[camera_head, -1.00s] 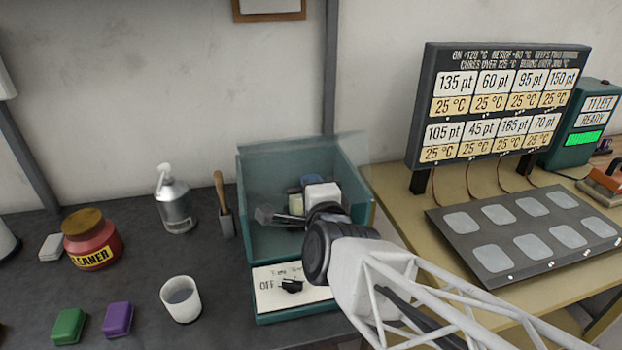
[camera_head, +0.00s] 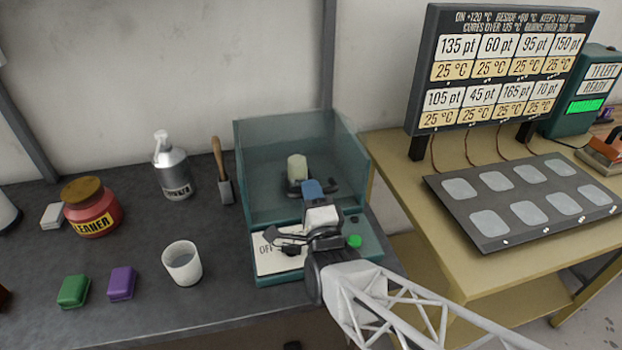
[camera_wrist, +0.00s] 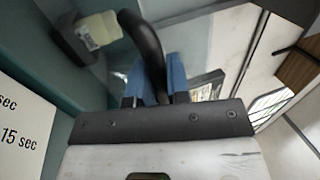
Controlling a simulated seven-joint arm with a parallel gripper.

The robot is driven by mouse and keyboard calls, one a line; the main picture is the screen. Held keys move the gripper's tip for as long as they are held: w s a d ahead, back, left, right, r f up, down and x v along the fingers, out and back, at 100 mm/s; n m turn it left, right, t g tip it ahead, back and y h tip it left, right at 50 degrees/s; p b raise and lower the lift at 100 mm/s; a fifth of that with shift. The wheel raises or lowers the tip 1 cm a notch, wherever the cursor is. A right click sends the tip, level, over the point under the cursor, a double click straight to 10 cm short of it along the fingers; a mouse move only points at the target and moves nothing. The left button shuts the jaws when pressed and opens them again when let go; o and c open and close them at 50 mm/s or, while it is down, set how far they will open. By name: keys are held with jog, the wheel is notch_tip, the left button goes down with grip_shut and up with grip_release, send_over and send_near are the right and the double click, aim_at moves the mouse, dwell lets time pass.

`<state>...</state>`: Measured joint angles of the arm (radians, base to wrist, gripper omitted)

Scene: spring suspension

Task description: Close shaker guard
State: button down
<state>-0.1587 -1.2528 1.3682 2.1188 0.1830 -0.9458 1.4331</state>
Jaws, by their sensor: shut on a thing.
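The shaker (camera_head: 262,205) is a teal box on the dark bench, with a see-through guard (camera_head: 270,160). The guard looks lowered over the box, though its clear edges are hard to trace. My gripper (camera_head: 312,188) is at the shaker's front, its blue fingers shut on a black curved handle (camera_wrist: 150,50), which passes between them in the wrist view. A pale yellow-green vial (camera_head: 297,167) stands in a dark holder inside the shaker and also shows in the wrist view (camera_wrist: 98,30). My gripper partly hides the front panel (camera_head: 275,258); a green button or light (camera_head: 354,241) shows beside it.
Green (camera_head: 73,291) and purple (camera_head: 122,283) blocks lie in front. A yellow bench (camera_head: 410,195) with a hot plate (camera_head: 470,225) is at right.

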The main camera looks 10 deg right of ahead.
jog(key=shift+w+f+t, duration=0.15)
jog(key=shift+f+t, duration=0.2)
jog(key=shift+f, duration=0.6)
jog(key=shift+w+f+t, duration=0.15)
jog(key=shift+f+t, duration=0.2)
jog(key=shift+f, duration=0.6)
jog(key=c, duration=1.1)
grip_release()
jog(key=shift+v, duration=3.9)
